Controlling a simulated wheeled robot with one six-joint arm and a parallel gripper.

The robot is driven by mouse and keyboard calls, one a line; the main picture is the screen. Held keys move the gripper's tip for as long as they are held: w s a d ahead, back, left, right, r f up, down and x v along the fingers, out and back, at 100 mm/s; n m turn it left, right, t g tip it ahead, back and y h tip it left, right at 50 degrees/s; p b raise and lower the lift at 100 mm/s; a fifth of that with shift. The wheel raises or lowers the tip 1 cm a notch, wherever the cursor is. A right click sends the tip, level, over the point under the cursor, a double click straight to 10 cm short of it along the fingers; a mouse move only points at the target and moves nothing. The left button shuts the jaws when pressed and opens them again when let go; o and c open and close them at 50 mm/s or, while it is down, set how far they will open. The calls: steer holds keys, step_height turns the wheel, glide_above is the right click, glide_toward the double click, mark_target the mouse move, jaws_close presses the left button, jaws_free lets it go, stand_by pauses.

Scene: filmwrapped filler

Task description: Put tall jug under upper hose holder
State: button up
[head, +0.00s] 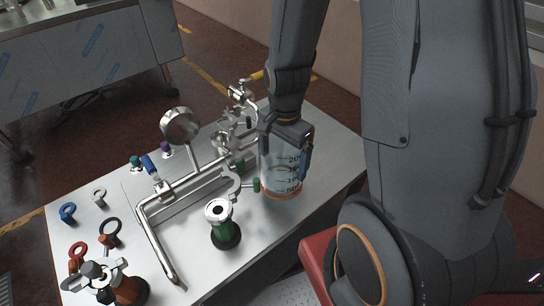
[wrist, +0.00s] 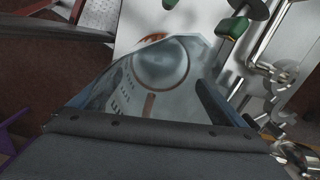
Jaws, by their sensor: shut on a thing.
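The tall jug (head: 281,180) is clear, with dark volume marks and an orange base band. It is upright at the right part of the metal table, and I cannot tell whether its base touches the top. My gripper (head: 290,135) is shut on its upper part from above. In the wrist view the jug (wrist: 160,65) fills the space in front of my gripper. Metal pipework with silver hose holders (head: 232,182) stands just left of the jug, with a green-handled part beside it. I cannot tell which holder is the upper one.
A round gauge (head: 180,125) rises from the pipework. A green-bodied fitting (head: 224,232) stands in front, left of the jug. Small rings and an orange-bodied fitting (head: 128,290) are at the table's left. The table's right corner (head: 340,160) is bare.

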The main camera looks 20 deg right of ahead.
mark_target(295, 162)
steer(key=s+r, duration=0.1)
steer(key=s, duration=0.1)
steer(key=s+d+r, duration=0.1)
steer(key=s, duration=0.1)
steer(key=shift+d+r, duration=0.15)
steer(key=shift+d, duration=0.05)
steer(key=s+p, duration=0.1)
steer(key=p, duration=0.1)
steer(key=s+r+p, duration=0.1)
steer(key=p, duration=0.1)
steer(key=shift+s+d+r, duration=0.2)
steer(key=shift+s+d, duration=0.1)
steer(key=shift+d, duration=0.1)
steer(key=shift+p, duration=0.35)
